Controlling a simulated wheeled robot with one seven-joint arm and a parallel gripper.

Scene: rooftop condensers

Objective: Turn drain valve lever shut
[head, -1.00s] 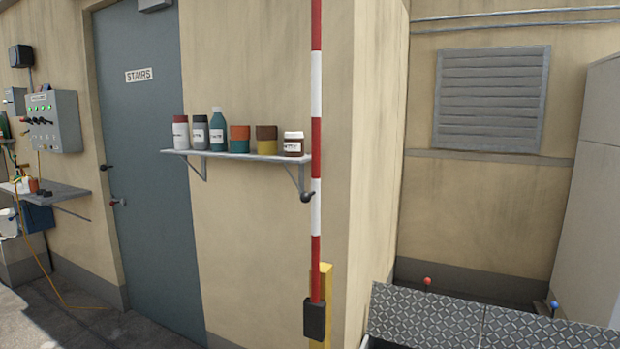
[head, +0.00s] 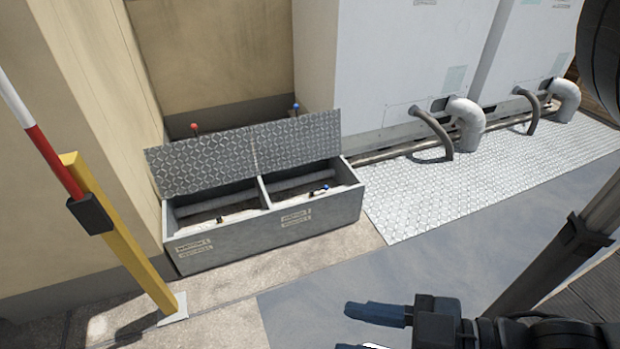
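A grey two-compartment box (head: 280,236) stands on the ground with its tread-plate lid (head: 215,160) raised. A small blue-tipped lever (head: 322,189) shows in the right compartment, above a pipe. A small dark part (head: 220,219) shows in the left compartment; its shape is hard to make out. The front labels are too blurred to read, so I cannot tell which part is the drain valve lever. My gripper (head: 347,330), with blue fingers, is at the bottom edge, in front of the box and apart from it. Its fingers are spread with nothing seen between them; the lower one is partly cut off.
A red knob (head: 194,127) and a blue knob (head: 295,107) stand behind the lid. A yellow post (head: 118,235) with a red-and-white pole (head: 45,155) stands left. White condenser units (head: 400,65) and curved pipes (head: 467,125) stand behind a tread-plate walkway (head: 440,195). Grey floor in front is clear.

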